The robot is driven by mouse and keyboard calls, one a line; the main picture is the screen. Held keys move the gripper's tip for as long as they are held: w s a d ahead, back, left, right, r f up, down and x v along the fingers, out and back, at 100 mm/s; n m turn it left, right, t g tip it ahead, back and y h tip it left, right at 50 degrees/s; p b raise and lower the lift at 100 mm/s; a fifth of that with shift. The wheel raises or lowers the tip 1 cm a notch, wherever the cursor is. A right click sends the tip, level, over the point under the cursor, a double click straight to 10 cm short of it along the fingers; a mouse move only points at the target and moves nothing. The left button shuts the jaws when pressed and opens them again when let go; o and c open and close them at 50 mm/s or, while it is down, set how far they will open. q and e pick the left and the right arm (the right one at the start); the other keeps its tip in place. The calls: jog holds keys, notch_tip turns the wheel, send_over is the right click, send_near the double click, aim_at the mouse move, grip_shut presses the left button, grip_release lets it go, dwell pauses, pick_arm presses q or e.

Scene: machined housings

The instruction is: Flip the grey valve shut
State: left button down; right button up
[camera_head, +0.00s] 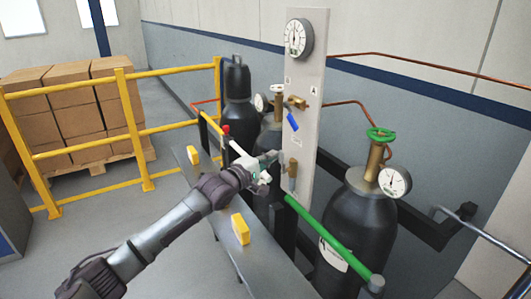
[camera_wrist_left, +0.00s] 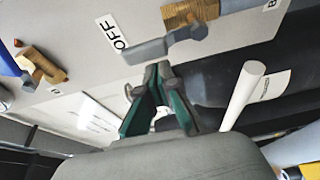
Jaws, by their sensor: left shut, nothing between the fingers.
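The grey valve lever (camera_wrist_left: 165,45) shows in the left wrist view on a brass valve body (camera_wrist_left: 190,12). Its free end lies beside a white OFF label (camera_wrist_left: 112,33) on the panel. In the head view, the lower brass valve (camera_head: 292,169) sits on the panel, and my gripper partly obscures the area beside it. My left gripper (camera_head: 272,160) is shut and empty, just left of the panel. In the left wrist view its fingertips (camera_wrist_left: 150,78) are close below the lever; I cannot tell whether they touch it.
A blue-handled valve (camera_head: 293,121) is higher on the panel (camera_head: 305,70), below a gauge (camera_head: 299,38). Dark gas cylinders (camera_head: 352,230) stand around the panel. A green bar (camera_head: 325,236) and a grey rail with yellow blocks (camera_head: 240,229) lie in front. Yellow railings (camera_head: 135,130) stand left.

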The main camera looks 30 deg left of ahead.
aim_at(282, 172)
pick_arm(q)
jog(key=shift+s+d, duration=0.15)
jog(key=shift+d, duration=0.1)
jog(key=shift+s+d+m, duration=0.15)
jog(key=shift+d+m, duration=0.1)
jog(key=shift+m, duration=0.45)
jog(key=d+m+h+b, duration=0.1)
jog(key=m, duration=0.4)
jog(key=s+d+f+m+t+h+b, duration=0.1)
jog(key=m+h+b, duration=0.1)
jog(key=m, duration=0.2)
jog(key=s+d+m+t+h+b, duration=0.1)
jog(key=d+m+h, duration=0.1)
jog(key=m, duration=0.3)
jog(key=shift+s+f+m, duration=0.2)
jog(key=shift+f+m, duration=0.1)
jog(key=shift+s+d+f+m+g+h+b, duration=0.15)
jog(key=shift+f+m+h+b, duration=0.2)
jog(key=shift+m, duration=0.7)
jog(key=shift+s+d+f+m+g+h+b, duration=0.15)
jog(key=shift+m+h+b, duration=0.35)
jog(key=shift+m, duration=0.6)
jog(key=shift+d+f+m+g+h+b, duration=0.25)
jog(key=shift+m+h, duration=0.3)
jog(key=shift+m, duration=0.5)
